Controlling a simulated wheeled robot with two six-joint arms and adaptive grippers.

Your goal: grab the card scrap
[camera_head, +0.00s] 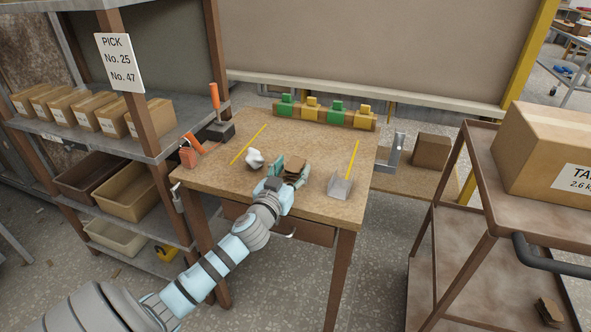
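A small brown card scrap (295,165) lies on the wooden worktable (310,205), near its middle. My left gripper (284,172) reaches over the table's front edge and is right at the scrap. Its teal fingers stand apart, with the scrap at the fingertips and toward the right finger. I cannot tell whether a finger touches it. The near side of the scrap is partly hidden by the gripper. My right gripper is not in view.
A crumpled white piece (255,159) lies left of the gripper, and a grey metal piece (340,186) lies to the right. Green and yellow blocks (312,109) line the table's back. Shelving (150,150) stands left and a brown cart (480,190) right.

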